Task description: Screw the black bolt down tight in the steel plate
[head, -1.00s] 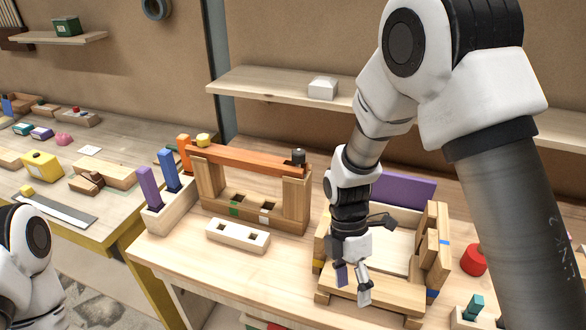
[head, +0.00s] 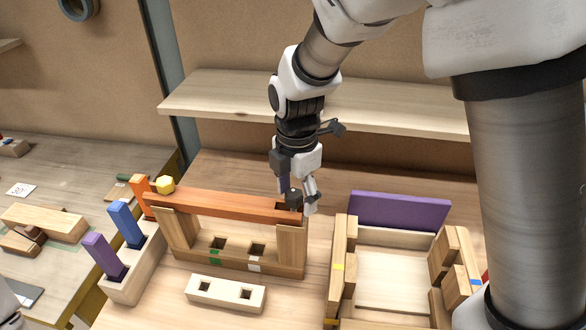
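I cannot make out a separate steel plate; the beam's end under the bolt is partly hidden by the gripper. My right gripper (head: 298,194) points down over this end. My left gripper is out of view.
A yellow knob (head: 165,185) sits on the beam's left end. A rack with purple and blue pegs (head: 126,224) stands left, a two-hole wooden block (head: 226,293) in front. A wooden frame with a purple panel (head: 398,212) stands right. A shelf (head: 330,100) runs behind the arm.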

